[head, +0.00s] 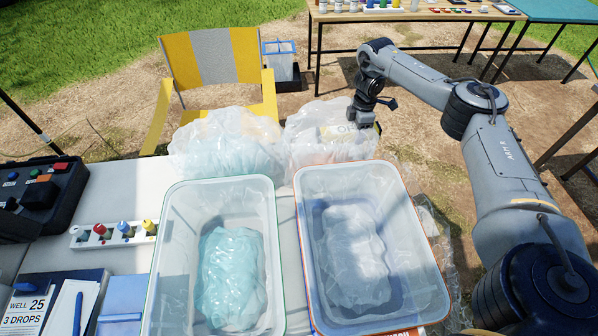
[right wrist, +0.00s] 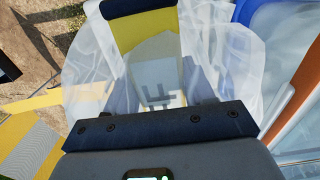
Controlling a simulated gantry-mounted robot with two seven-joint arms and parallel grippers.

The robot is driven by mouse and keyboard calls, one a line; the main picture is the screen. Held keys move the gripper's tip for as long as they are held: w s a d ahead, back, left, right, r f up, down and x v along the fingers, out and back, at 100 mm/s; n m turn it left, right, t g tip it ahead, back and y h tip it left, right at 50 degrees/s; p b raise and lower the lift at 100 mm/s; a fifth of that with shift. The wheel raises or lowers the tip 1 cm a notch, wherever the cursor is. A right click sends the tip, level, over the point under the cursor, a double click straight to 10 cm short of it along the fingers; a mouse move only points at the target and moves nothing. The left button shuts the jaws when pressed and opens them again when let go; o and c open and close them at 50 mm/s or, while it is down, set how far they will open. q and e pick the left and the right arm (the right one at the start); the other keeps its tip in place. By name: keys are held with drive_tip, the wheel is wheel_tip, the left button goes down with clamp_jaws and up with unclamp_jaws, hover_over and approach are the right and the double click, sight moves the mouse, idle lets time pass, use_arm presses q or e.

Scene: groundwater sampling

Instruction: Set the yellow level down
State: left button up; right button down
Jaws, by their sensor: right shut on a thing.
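The yellow level shows in the right wrist view (right wrist: 147,30) as a yellow bar with a dark blue end, running away between my fingers. My right gripper (right wrist: 158,85) is shut on it. In the head view my right gripper (head: 362,122) points down at the back right of the table, at the clear plastic bag (head: 318,143) behind the right tub. Only a small yellow bit of the level (head: 378,127) shows there. The bag and gripper hide most of it, and I cannot tell whether it touches anything below. My left gripper is not in view.
Two clear tubs, one green-rimmed (head: 275,213) and one orange-rimmed (head: 409,190), hold bagged contents. A second bag (head: 225,145) lies behind the left tub. A yellow chair (head: 213,58) stands behind the table. A white strip of coloured bottles (head: 88,242) sits at the left.

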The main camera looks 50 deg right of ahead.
sight(367, 140)
drive_tip(key=s+d+f, duration=0.2)
drive_tip(key=s, duration=0.1)
drive_tip(key=shift+s+f+b, duration=0.15)
drive_tip(key=shift+f+b, duration=0.25)
drive_tip(key=shift+a+f, duration=0.1)
drive_tip(key=shift+f, duration=0.15)
drive_tip(key=w+a+f+b, duration=0.2)
drive_tip(key=w, duration=0.1)
drive_tip(key=w+a+f+b, duration=0.2)
drive_tip(key=w+a+f, duration=0.1)
drive_tip(key=w+a+f+b, duration=0.1)
drive_tip(key=w+a+f, duration=0.1)
drive_tip(key=w+a, duration=0.1)
drive_tip(key=shift+f+b, duration=0.2)
drive_tip(key=shift+b, duration=0.2)
wheel_tip(367, 140, down, 4)
drive_tip(key=b, duration=0.3)
drive_tip(key=shift+f, duration=0.1)
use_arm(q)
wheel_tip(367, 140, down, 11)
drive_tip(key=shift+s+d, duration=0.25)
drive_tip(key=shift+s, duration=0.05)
use_arm(e)
drive_tip(key=shift+d, duration=0.1)
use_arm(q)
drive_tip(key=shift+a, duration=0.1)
use_arm(e)
drive_tip(key=shift+c, duration=2)
unclamp_jaws()
